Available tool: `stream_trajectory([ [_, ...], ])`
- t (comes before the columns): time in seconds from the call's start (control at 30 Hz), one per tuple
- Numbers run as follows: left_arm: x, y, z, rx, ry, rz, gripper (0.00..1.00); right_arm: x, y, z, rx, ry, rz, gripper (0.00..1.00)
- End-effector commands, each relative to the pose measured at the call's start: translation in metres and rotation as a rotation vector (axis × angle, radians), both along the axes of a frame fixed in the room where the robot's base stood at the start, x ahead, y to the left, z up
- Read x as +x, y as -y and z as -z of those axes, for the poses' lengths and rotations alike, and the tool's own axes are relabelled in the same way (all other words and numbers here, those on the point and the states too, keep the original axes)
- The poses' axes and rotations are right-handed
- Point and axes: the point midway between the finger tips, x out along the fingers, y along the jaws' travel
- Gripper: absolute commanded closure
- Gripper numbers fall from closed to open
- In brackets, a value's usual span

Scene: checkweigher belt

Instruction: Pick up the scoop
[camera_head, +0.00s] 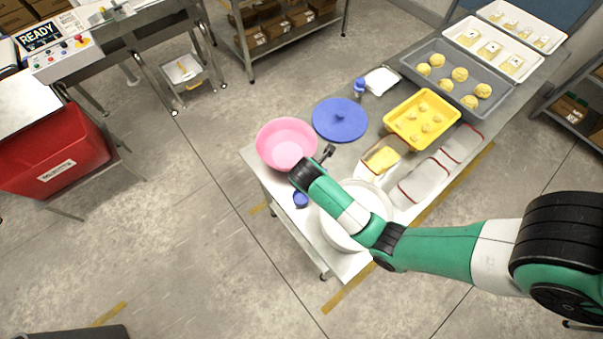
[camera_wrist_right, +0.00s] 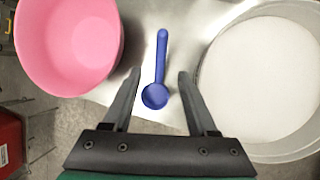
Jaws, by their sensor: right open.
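The blue scoop (camera_wrist_right: 157,92) lies on the steel table in the right wrist view, its round bowl nearer me and its handle pointing away. In the head view only part of it (camera_head: 300,200) shows beside my right arm. My right gripper (camera_wrist_right: 157,73) is open, with one finger on each side of the scoop and a gap to both. Whether the fingers are level with the scoop or above it, I cannot tell. In the head view my right gripper (camera_head: 325,153) is largely hidden behind its own wrist. My left gripper is not in view.
A pink bowl (camera_head: 287,144) stands left of the scoop, and a round white tub (camera_wrist_right: 213,75) of white contents stands right of it. A blue lid (camera_head: 340,119), a yellow tray (camera_head: 421,118) and a grey tray of dough pieces (camera_head: 440,66) lie farther along the table.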

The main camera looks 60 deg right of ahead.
Motion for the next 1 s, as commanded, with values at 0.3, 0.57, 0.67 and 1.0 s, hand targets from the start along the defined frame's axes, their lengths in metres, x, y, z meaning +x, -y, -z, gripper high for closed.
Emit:
stream_trajectory([
  [0.3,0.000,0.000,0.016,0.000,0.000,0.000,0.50,0.003,0.020,0.047,0.000,0.000,0.001,0.42],
  [0.57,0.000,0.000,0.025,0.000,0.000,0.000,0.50,0.003,0.025,0.068,0.000,-0.001,-0.001,0.42],
  [0.67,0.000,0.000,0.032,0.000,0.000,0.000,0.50,0.004,0.030,0.085,0.000,-0.001,0.000,0.42],
  [1.0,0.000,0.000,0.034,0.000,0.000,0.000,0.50,0.005,0.037,0.096,-0.001,0.002,-0.001,0.42],
])
